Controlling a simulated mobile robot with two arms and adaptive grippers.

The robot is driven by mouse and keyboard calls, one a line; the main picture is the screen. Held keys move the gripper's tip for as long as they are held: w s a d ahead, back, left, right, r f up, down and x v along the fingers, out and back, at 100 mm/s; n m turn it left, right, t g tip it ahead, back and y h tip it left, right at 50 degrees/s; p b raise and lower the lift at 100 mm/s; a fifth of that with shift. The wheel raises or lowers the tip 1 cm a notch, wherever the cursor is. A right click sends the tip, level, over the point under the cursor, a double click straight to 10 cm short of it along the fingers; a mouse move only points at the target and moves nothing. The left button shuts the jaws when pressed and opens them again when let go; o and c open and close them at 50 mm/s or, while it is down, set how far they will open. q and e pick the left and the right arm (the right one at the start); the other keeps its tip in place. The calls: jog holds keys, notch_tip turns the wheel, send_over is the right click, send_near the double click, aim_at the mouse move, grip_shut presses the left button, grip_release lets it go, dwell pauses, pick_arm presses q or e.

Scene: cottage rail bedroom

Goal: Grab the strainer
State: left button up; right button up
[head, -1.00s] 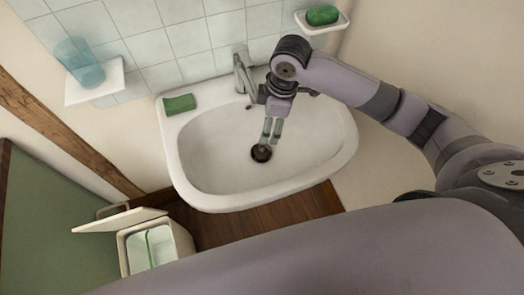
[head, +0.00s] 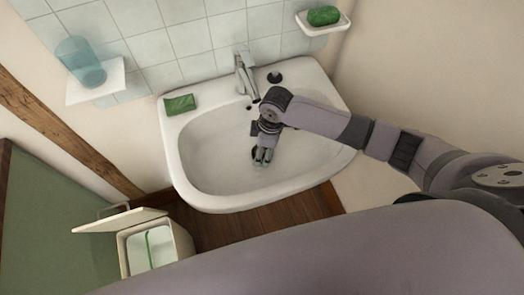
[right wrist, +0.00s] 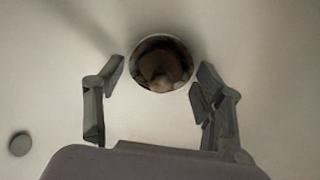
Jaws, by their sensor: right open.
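The strainer (right wrist: 161,62) sits in the drain at the bottom of the white sink (head: 200,150). In the right wrist view it is a round cup with a metal rim and brownish matter inside. My right gripper (head: 263,158) is down in the basin over the drain and mostly hides the strainer in the head view. In the right wrist view the right gripper (right wrist: 160,76) is open, with one finger on each side of the strainer and nothing between them held. My left gripper is not in view.
A chrome faucet (head: 245,77) and a dark stopper (head: 274,78) are at the sink's back edge. A green sponge (head: 180,104) lies on the left rim. An open white bin (head: 178,247) stands below left. Shelves hold a blue cup (head: 80,61) and green soap (head: 323,15).

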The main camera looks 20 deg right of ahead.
jog(key=shift+c, duration=0.3)
jog(key=c, duration=0.8)
jog(key=shift+r, duration=0.4)
jog(key=s, duration=0.2)
jog(key=s+r, duration=0.1)
jog(key=s, duration=0.1)
jog(key=shift+r+b, duration=0.15)
jog(key=shift+b, duration=0.2)
jog(key=shift+r+p, duration=1.75)
jog(key=shift+r, duration=6.25)
